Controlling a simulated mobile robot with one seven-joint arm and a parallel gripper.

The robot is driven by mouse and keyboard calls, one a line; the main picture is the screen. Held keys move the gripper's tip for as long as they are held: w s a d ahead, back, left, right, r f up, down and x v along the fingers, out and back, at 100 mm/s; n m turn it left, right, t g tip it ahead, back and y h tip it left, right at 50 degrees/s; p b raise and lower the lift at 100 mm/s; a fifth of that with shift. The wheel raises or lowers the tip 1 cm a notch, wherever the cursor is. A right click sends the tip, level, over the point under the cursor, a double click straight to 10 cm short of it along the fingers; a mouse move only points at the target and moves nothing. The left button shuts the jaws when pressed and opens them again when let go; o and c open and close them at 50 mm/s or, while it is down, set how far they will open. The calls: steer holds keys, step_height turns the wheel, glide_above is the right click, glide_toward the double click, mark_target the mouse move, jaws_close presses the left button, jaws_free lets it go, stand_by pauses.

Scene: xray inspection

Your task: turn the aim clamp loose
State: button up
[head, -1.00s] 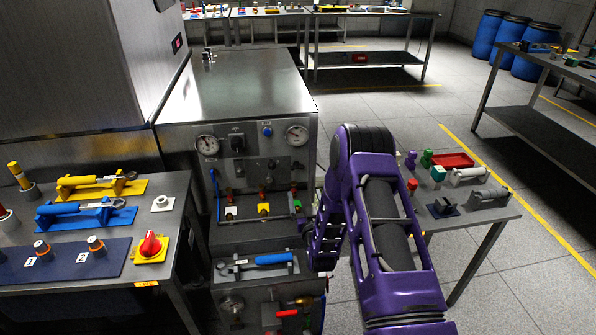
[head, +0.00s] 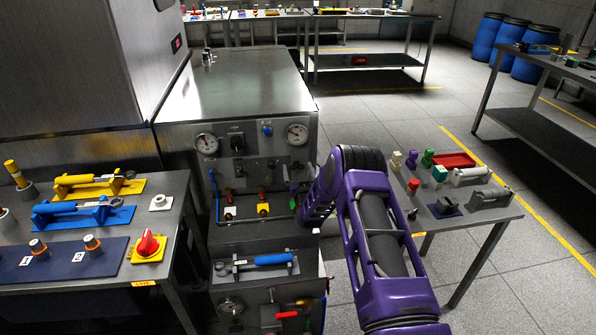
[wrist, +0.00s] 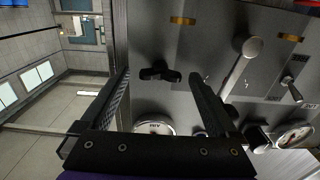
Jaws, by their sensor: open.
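A black wing-shaped knob (wrist: 160,74) stands out from the grey metal panel in the wrist view. It may be the aim clamp, but no readable label confirms this. My gripper (wrist: 161,76) is open, with one black finger on each side of the knob in the picture. The fingers look apart from the knob, and I cannot tell how far its face lies beyond the tips. In the head view the steel cabinet (head: 240,90) carries the panel, and my purple arm hides most of the gripper there.
A lever with a round pale end (wrist: 253,47) sits right of the fingers in the wrist view. A round gauge (wrist: 154,128) lies below the knob. In the head view a blue-handled tool (head: 262,260) lies on the cabinet's lower ledge. A table with small parts (head: 445,225) stands at right.

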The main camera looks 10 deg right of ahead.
steer(key=c, duration=1.4)
steer(key=shift+a+n, duration=0.1)
steer(key=shift+n, duration=0.3)
steer(key=n, duration=0.3)
steer(key=shift+a+n, duration=0.1)
steer(key=shift+n, duration=0.2)
steer(key=n, duration=1)
steer(key=shift+a+f+n, duration=0.1)
steer(key=shift+n, duration=1.6)
